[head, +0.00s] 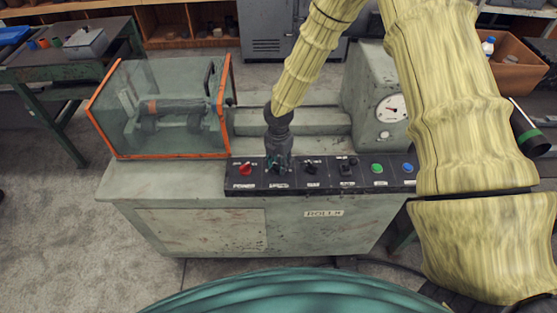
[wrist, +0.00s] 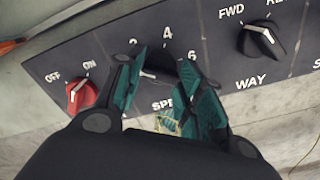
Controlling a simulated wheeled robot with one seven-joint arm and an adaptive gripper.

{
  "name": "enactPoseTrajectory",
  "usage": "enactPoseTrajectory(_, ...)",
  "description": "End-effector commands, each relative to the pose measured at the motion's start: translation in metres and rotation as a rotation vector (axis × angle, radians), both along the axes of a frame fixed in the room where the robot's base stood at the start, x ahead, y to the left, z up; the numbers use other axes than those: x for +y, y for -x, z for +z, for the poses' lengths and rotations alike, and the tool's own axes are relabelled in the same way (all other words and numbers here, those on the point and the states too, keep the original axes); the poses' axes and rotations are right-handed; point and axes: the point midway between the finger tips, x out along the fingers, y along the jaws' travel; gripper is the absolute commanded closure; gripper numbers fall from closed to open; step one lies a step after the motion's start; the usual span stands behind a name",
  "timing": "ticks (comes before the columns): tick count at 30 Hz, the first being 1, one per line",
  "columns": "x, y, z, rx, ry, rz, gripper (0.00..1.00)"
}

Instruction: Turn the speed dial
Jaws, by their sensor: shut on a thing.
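The black speed dial (wrist: 160,70) sits on the dark control panel, with a 4 above it, a 6 to its right and the partly covered letters "SPE" below. Part of its white pointer shows towards the left, and the rest of the dial is largely hidden by the fingers. My gripper (wrist: 170,90) has its teal-padded fingers on either side of the dial, shut on it. In the head view my gripper (head: 278,164) reaches down onto the panel just right of the red switch, and hides the dial there.
The red on/off switch (wrist: 82,95) is left of my gripper and the black way dial (wrist: 262,38) is right. A green button (head: 377,168) and a blue button (head: 408,168) are farther right. An orange-framed guard (head: 160,110) stands behind the panel's left end.

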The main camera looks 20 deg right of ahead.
Motion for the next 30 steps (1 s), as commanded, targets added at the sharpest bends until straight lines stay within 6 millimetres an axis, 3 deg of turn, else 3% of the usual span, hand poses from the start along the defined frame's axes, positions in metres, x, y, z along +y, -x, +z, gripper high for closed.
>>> enactPoseTrajectory(15,-0.0004,-0.0006,0.0022,-0.001,-0.001,0.440,0.86)
enactPoseTrajectory(30,-0.0007,-0.0007,0.0004,-0.001,0.001,0.617,0.86)
